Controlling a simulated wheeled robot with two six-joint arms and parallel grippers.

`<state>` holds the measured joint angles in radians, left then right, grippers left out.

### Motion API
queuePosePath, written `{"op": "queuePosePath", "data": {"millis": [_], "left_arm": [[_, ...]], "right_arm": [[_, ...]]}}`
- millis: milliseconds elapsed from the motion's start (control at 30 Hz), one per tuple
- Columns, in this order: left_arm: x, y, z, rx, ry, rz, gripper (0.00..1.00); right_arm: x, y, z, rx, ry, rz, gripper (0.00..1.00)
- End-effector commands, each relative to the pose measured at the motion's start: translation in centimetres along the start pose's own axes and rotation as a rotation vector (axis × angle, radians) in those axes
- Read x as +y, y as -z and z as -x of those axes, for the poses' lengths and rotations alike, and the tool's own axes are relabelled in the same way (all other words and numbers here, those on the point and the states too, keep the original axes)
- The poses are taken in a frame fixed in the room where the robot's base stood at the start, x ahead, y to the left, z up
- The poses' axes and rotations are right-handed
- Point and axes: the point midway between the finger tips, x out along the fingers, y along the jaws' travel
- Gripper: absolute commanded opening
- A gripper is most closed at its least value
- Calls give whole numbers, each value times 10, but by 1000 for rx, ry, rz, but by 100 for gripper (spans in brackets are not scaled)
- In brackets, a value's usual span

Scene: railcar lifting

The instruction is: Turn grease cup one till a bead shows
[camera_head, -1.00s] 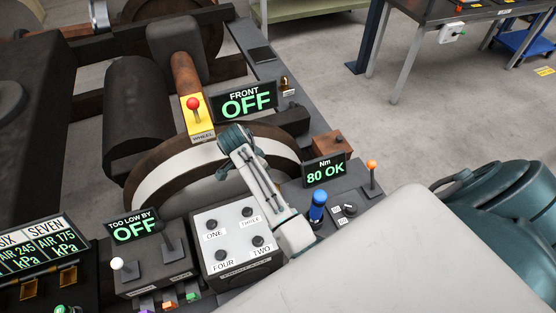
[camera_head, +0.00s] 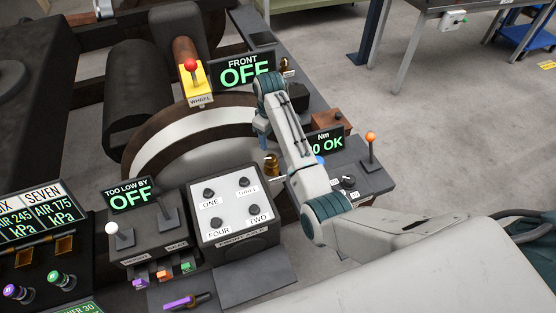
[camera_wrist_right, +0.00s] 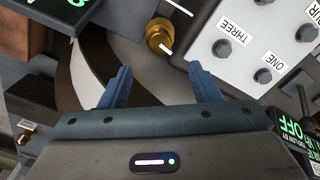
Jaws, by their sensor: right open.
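My right gripper (camera_head: 270,143) is open and empty, pointing down over the wheel-side gap beside the panel; its two blue fingers (camera_wrist_right: 161,82) show spread apart in the right wrist view. A brass cup (camera_head: 271,165) sits at the right edge of the FRONT AXLE panel, just below the fingers. In the right wrist view this brass cup (camera_wrist_right: 158,37) lies beyond the fingertips, roughly midway between them and apart from them. A second brass fitting (camera_head: 286,63) stands by the FRONT OFF display, with a small label. I cannot read which cup is one. No bead is discernible.
The FRONT AXLE panel (camera_head: 232,190) with knobs ONE to FOUR stands close to the fingers. The wheel (camera_head: 190,135) is behind it. An orange-knobbed lever (camera_head: 371,145) and the Nm display (camera_head: 326,140) are to the right, partly behind my arm.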

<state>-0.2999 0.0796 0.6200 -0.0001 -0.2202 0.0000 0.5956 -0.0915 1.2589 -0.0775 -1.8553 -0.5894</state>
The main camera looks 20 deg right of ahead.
Motion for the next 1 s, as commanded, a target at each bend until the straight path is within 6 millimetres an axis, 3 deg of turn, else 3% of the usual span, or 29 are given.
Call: {"op": "queuePosePath", "data": {"millis": [533, 700, 1000], "left_arm": [[-1, 2, 16, 0, 0, 0, 36], [-1, 2, 17, 0, 0, 0, 36], [-1, 2, 17, 0, 0, 0, 36]], "right_arm": [[0, -1, -89, -3, 0, -1, 57], [0, -1, -102, -2, 0, -2, 57], [0, -1, -104, 0, -1, -2, 57]]}}
